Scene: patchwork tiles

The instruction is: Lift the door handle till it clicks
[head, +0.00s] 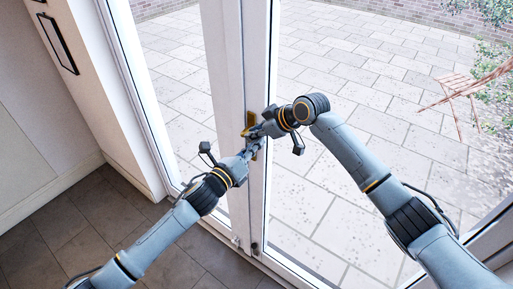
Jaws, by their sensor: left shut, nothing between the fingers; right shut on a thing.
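The white glazed double door (257,55) fills the middle of the head view. Its brass door handle (250,118) sits on the meeting stile, with both grippers in front of it. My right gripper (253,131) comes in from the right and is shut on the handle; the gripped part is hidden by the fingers. My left gripper (249,150) comes in from the lower left and is shut and empty, just below the right one, close to the lower part of the brass plate. The handle's exact tilt cannot be seen.
A paved patio (340,75) shows through the glass, with a folding chair (462,88) at the right. A dark tiled floor (75,225) lies free at the lower left. A white wall with a dark wall-mounted frame (58,43) stands at the left.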

